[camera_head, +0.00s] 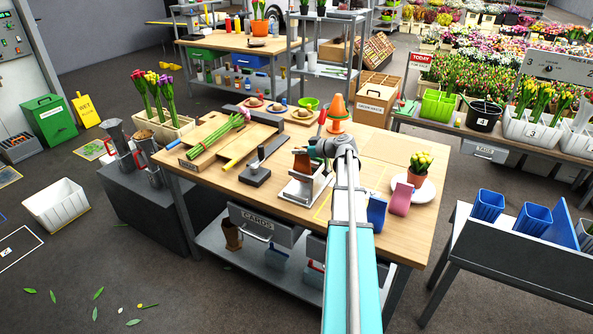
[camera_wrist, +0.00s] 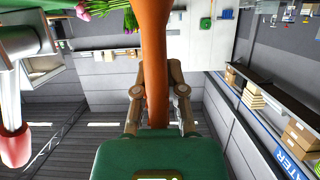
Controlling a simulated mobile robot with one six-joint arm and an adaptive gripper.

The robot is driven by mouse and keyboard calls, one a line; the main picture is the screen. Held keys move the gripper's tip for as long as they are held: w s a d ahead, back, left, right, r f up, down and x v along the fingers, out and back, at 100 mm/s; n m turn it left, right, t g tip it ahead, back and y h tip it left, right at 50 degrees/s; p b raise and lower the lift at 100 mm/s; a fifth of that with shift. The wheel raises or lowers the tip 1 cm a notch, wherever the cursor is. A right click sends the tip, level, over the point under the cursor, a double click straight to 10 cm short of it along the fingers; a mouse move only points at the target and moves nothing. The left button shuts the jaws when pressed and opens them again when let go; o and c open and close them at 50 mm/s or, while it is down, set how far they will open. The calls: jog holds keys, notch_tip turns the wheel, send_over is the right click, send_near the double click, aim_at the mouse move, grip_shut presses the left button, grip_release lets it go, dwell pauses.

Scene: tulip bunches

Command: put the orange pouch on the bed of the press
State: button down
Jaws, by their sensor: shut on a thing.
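The orange pouch (camera_wrist: 153,40) is between the two fingers of my gripper (camera_wrist: 158,108) in the wrist view and runs up to the top edge. In the head view my gripper (camera_head: 316,150) is over the workbench, and a brownish-orange piece (camera_head: 302,162), which looks like the pouch, hangs at its left. Just below it is a pale grey device (camera_head: 303,189) that looks like the press. My arm partly covers this area, and I cannot tell whether the pouch touches the bed. The wrist view shows a grey metal part (camera_wrist: 28,35) and a red knob (camera_wrist: 15,146) close at left.
An orange cone (camera_head: 338,108) stands behind my gripper. A dark stand with an upright post (camera_head: 255,174) is to the left. A potted tulip (camera_head: 419,168), a pink holder (camera_head: 401,199) and a blue holder (camera_head: 377,214) are to the right. Cut tulips (camera_head: 215,136) lie farther left.

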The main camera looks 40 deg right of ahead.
aim_at(305, 162)
jog(key=shift+f+b, duration=0.45)
jog(key=shift+f, duration=0.3)
jog(key=shift+f+b, duration=1.95)
jog(key=shift+f, duration=0.1)
jog(key=c, duration=0.7)
grip_release()
jog(key=shift+s+d+r+p, duration=0.2)
jog(key=shift+s+r+p, duration=0.1)
jog(key=shift+s+r, duration=0.15)
jog(key=p+v, duration=0.3)
jog(key=v, duration=0.7)
jog(key=shift+s+d+p, duration=0.2)
jog(key=shift+s+p, duration=0.1)
jog(key=shift+s, duration=0.1)
